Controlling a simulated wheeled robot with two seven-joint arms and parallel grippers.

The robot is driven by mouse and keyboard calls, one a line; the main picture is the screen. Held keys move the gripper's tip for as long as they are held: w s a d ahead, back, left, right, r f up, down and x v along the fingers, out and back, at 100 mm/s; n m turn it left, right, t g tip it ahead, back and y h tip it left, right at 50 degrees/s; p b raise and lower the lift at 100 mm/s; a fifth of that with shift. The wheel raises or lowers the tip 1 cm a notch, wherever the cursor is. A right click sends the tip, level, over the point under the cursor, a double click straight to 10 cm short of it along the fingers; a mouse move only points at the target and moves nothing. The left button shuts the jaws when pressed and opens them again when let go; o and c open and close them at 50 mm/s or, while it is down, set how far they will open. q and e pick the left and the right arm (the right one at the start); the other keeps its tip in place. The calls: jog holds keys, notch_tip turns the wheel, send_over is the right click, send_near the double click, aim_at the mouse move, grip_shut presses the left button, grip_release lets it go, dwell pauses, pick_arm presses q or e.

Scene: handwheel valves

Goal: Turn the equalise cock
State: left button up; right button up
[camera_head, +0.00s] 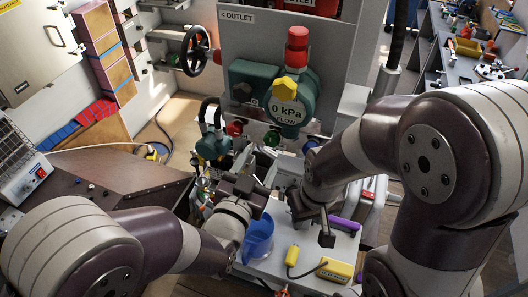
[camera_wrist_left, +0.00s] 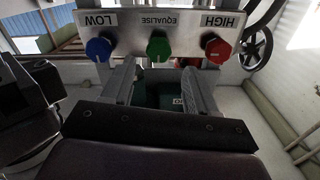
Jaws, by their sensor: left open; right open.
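The equalise cock is a green knob (camera_head: 271,138) in the middle of a row below the gauge in the head view. It also shows in the left wrist view (camera_wrist_left: 158,47) under the upside-down EQUALISE label. My left gripper (camera_head: 245,184) is open and empty below the row. In the left wrist view its two fingers (camera_wrist_left: 160,72) point towards the green knob, which appears ahead of and between them; I see no grip on it. My right gripper (camera_head: 315,222) is open over the bench, to the right and below.
The red HIGH knob (camera_wrist_left: 218,49) and blue LOW knob (camera_wrist_left: 97,47) flank the green one closely. The gauge (camera_head: 284,105) reads 0 kPa. A black handwheel (camera_head: 195,51) is at upper left.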

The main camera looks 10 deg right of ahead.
aim_at(270, 143)
pick_arm(q)
jog(key=x, duration=0.5)
jog(key=shift+d, duration=0.2)
jog(key=shift+w+a+f+b, duration=0.1)
jog(key=shift+b, duration=0.3)
jog(key=c, duration=0.8)
jog(key=shift+o, duration=0.2)
